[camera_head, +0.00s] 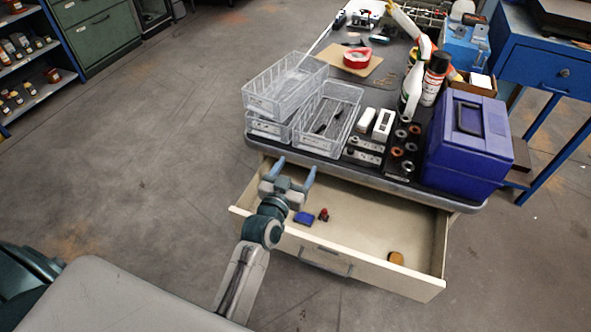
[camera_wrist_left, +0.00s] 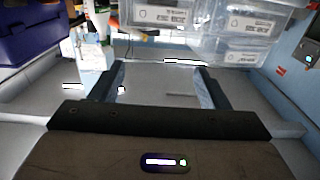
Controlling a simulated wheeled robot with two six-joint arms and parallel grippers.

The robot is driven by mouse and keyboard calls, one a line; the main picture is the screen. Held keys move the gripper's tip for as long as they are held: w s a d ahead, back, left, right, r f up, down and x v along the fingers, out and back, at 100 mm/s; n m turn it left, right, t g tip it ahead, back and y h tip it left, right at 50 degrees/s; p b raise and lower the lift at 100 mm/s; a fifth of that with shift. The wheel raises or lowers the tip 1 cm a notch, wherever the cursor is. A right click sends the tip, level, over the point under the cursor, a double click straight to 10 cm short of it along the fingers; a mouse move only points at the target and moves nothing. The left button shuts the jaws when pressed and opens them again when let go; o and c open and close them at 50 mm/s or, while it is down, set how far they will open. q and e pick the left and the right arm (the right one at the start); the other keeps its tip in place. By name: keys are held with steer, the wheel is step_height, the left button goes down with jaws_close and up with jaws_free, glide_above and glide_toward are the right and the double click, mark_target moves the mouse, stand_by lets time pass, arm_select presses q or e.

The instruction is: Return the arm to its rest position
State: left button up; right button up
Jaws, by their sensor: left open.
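My left gripper (camera_head: 295,169) is open and empty. It is above the left end of the open drawer (camera_head: 385,282), just in front of the bench edge. Its arm comes in from the lower left. In the left wrist view the two fingers of my left gripper (camera_wrist_left: 160,82) stand wide apart with nothing between them. My right gripper is not in view.
The drawer holds a blue item (camera_head: 304,218), a small red item (camera_head: 323,214) and an orange-brown round item (camera_head: 396,258). Clear baskets (camera_head: 328,112), bottles and a blue case (camera_head: 468,145) crowd the bench top (camera_head: 310,158). Open floor lies left.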

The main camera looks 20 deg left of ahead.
arm_select(q)
steer(key=shift+w, duration=0.1)
stand_by(0.3)
steer(key=s+a+f+g+y, duration=0.1)
steer(key=s+a+f+g, duration=0.3)
steer(key=s, duration=0.6)
steer(key=s+a+f+g, duration=0.1)
steer(key=s+g, duration=0.5)
steer(key=s, duration=0.5)
steer(key=s+a+f+g+y, duration=0.1)
steer(key=s+a+f+g, duration=0.2)
steer(key=s, duration=0.7)
step_height(320, 180, down, 28)
steer(key=a+f+g, duration=0.1)
steer(key=a+g, duration=0.1)
steer(key=g, duration=0.1)
steer(key=s+a+f, duration=0.1)
steer(key=s+f, duration=1.5)
steer(key=f, duration=0.3)
steer(key=shift+s+f+g+h, duration=0.3)
steer(key=shift+s+f, duration=0.05)
steer(key=shift+s, duration=0.05)
